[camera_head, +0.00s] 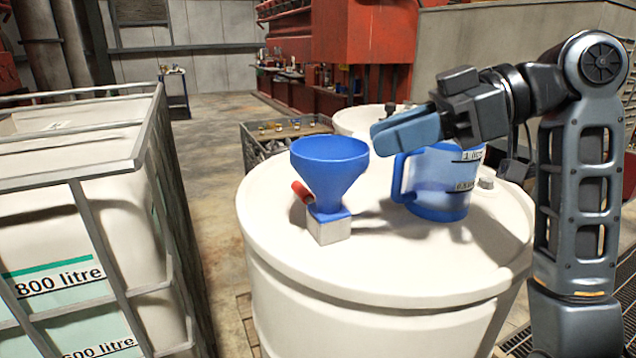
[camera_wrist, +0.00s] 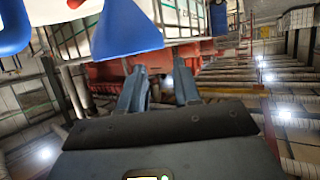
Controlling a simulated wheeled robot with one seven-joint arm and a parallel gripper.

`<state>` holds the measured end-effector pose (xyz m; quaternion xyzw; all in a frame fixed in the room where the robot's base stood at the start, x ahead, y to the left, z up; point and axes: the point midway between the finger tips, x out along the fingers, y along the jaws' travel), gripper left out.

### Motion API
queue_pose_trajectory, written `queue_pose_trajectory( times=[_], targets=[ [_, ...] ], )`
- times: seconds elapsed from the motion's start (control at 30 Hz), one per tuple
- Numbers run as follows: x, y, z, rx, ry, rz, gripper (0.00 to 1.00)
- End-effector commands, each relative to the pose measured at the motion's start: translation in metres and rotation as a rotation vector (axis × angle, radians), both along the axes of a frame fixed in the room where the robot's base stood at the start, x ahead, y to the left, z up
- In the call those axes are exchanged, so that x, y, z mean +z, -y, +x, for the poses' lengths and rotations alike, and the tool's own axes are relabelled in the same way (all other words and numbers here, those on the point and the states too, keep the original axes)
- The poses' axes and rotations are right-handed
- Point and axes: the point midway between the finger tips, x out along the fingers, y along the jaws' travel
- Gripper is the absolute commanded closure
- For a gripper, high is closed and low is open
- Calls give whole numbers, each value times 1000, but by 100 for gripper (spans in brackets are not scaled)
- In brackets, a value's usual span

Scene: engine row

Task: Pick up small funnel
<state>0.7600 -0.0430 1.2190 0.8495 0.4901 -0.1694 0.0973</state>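The blue funnel (camera_head: 328,165) stands upright, wide mouth up, on a small whitish block (camera_head: 329,230) on top of a white drum. In the wrist view, a blue cone-shaped part of the funnel (camera_wrist: 125,30) shows at the top, beyond my fingers. My gripper (camera_head: 385,132) is to the right of the funnel, at about its rim height in the head view, and apart from it. Its two fingers (camera_wrist: 160,75) are spread with an empty gap between them in the wrist view. The funnel's lower spout is hidden by the block.
A red cylindrical item (camera_head: 302,192) is at the funnel's left side. A caged white tank (camera_head: 75,235) stands at the left. The drum's front top is clear.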

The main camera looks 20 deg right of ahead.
Motion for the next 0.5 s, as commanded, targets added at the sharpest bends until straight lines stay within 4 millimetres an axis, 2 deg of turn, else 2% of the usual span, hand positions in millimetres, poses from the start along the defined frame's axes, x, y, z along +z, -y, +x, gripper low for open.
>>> queue_pose_trajectory(
  times=[0.33,0.5],
  targets=[
    [-12,-26,15,2,-2,1,67],
    [-21,-46,26,4,-1,1,67]
  ],
)
